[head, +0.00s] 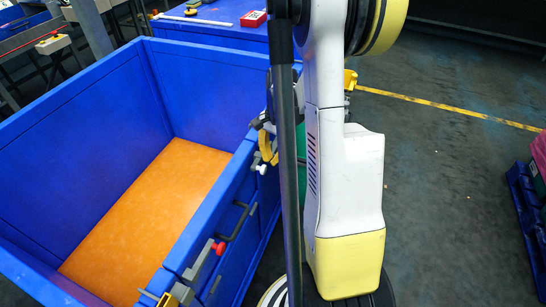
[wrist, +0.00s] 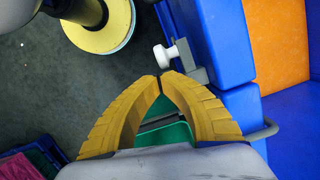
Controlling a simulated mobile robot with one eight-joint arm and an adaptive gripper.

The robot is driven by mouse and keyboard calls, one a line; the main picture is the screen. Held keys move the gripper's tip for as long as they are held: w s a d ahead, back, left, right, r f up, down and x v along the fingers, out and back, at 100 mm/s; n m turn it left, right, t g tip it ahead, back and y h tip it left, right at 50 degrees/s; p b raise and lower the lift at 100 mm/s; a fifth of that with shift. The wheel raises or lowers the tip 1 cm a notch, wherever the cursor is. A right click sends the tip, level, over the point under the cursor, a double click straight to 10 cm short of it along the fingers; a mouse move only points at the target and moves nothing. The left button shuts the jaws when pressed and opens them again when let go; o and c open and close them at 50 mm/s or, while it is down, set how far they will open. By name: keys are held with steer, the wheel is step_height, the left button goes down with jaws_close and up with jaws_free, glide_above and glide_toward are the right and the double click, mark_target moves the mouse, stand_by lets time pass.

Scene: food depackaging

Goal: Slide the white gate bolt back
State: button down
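The white gate bolt has a white knob (wrist: 166,55) on a grey mount at the edge of the blue crate wall in the wrist view. In the head view its white knob (head: 261,168) shows beside my gripper. My gripper (wrist: 161,75) has two yellow ribbed fingers arched inward, with their tips meeting or nearly so. The tips are just short of the knob in the wrist view, with nothing visible held between them. I cannot tell whether they touch it. In the head view my gripper (head: 267,148) is partly hidden behind my arm.
A blue crate (head: 85,75) with an orange floor (head: 150,220) stands left. Its near wall carries a red-knobbed bolt (head: 219,248) and a dark handle (head: 238,220). A blue table (head: 222,35) holds a red box (head: 253,18). Open floor (head: 450,170) lies right.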

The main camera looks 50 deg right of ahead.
steer(key=a, duration=0.1)
steer(key=s+a, duration=0.1)
steer(key=a, duration=0.2)
steer(key=shift+s+a, duration=0.2)
steer(key=shift+s, duration=0.2)
steer(key=w+d+r+p, duration=0.1)
steer(key=d+r+p, duration=0.4)
steer(key=r, duration=0.6)
steer(key=shift+d+r, duration=0.15)
steer(key=shift+r, duration=0.15)
